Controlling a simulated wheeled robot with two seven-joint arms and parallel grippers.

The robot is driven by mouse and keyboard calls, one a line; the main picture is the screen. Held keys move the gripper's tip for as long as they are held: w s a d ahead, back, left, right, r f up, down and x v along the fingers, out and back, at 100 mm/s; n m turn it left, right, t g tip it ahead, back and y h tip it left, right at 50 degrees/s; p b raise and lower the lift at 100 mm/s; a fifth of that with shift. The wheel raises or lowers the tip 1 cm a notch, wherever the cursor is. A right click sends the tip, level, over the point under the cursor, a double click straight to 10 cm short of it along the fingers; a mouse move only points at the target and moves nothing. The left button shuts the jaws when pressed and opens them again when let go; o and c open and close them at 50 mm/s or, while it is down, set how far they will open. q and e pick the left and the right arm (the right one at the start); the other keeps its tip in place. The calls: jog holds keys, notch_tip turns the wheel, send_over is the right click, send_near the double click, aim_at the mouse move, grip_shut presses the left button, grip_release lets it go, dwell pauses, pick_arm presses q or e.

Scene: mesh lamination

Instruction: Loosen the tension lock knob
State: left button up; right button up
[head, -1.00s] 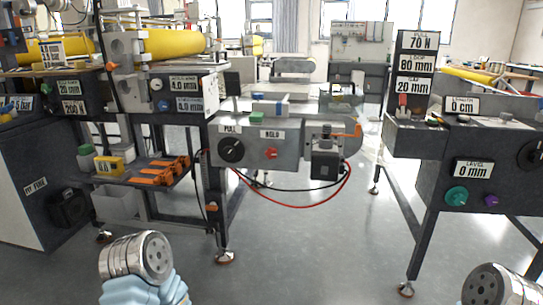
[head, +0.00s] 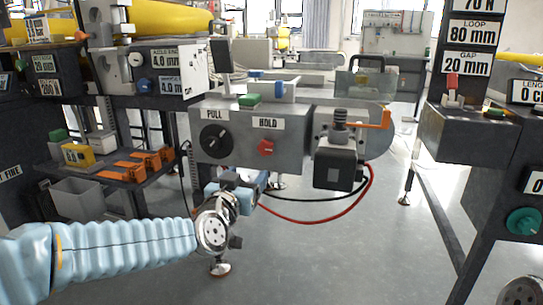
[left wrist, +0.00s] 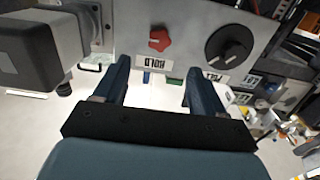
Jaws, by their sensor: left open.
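A red knob (head: 265,147) sits under the HOLD label (head: 268,123) on the front of a grey box (head: 292,140). A black dial (head: 215,141) with a white mark sits under the PULL label to its left. I cannot tell which one is the tension lock knob. My left gripper (head: 246,181) is open, just below the box front, apart from both knobs. In the left wrist view, upside down, the red knob (left wrist: 160,39) is beyond the open fingers (left wrist: 158,66), and the black dial (left wrist: 229,44) is to the right. My right gripper's fingers are out of view.
A dark motor block (head: 338,165) hangs at the box's right end, with an orange lever (head: 373,121) above. Red and black cables (head: 330,218) loop below. A shelf with orange clamps (head: 145,160) stands left. A dark console (head: 475,135) stands right. Floor between is open.

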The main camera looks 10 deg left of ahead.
aim_at(265, 152)
pick_arm(q)
jog(key=w, duration=0.7)
jog(key=w+p, duration=0.1)
jog(key=w, duration=0.5)
jog(key=shift+w+d+r, duration=0.1)
jog(key=shift+w+d, duration=0.1)
jog(key=shift+w, duration=0.15)
jog(key=c, duration=1.1)
jog(key=shift+o, duration=0.2)
